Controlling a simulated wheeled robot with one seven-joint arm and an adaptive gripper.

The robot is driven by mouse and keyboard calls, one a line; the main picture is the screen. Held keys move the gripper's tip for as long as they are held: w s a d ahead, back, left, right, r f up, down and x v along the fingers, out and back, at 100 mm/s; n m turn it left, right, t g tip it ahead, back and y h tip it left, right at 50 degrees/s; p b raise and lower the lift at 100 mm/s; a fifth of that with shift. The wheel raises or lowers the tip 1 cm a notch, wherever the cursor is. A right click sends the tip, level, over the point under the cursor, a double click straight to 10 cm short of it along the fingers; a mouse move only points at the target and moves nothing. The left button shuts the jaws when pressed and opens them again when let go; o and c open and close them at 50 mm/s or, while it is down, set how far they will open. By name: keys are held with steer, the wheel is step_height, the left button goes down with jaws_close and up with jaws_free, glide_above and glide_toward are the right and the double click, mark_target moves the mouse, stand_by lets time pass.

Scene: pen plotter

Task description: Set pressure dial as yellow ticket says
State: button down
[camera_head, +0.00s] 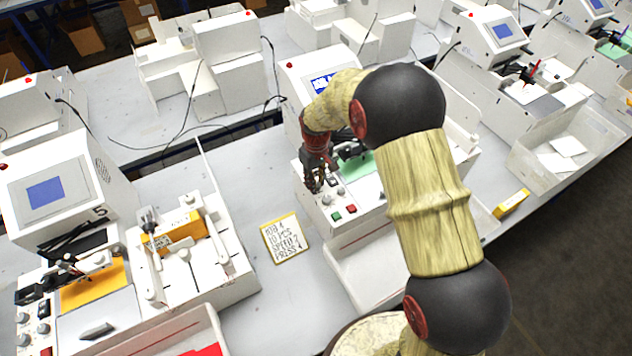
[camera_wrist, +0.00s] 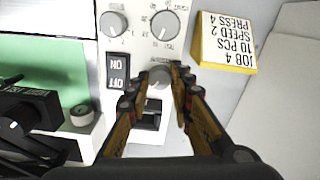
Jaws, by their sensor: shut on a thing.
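The yellow-edged ticket (camera_head: 285,238) lies on the table left of the plotter's control panel; it also shows in the wrist view (camera_wrist: 225,42), reading JOB 4, 10 PCS, SPEED 2, PRESS 4. My gripper (camera_head: 315,187) is at the panel's left end. In the wrist view its fingers (camera_wrist: 158,76) are closed around a grey knob (camera_wrist: 158,78), touching it from both sides. The knob's pointer and scale are mostly hidden by the fingers. Two other grey dials, one (camera_wrist: 113,24) and another (camera_wrist: 165,25), stand free beyond it. Their small labels are unreadable.
A black ON/OFF rocker switch (camera_wrist: 118,70) sits close beside my finger. Green (camera_head: 337,215) and red (camera_head: 351,209) buttons are on the panel front. A second plotter (camera_head: 60,190) stands at the left. Bare table lies around the ticket.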

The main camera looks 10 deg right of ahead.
steer(key=m, duration=0.5)
steer(key=shift+m, duration=0.3)
stand_by(0.4)
steer(key=c, duration=1.6)
jaws_free()
steer(key=shift+o, duration=0.2)
step_height(320, 180, up, 12)
steer(key=shift+w, duration=0.1)
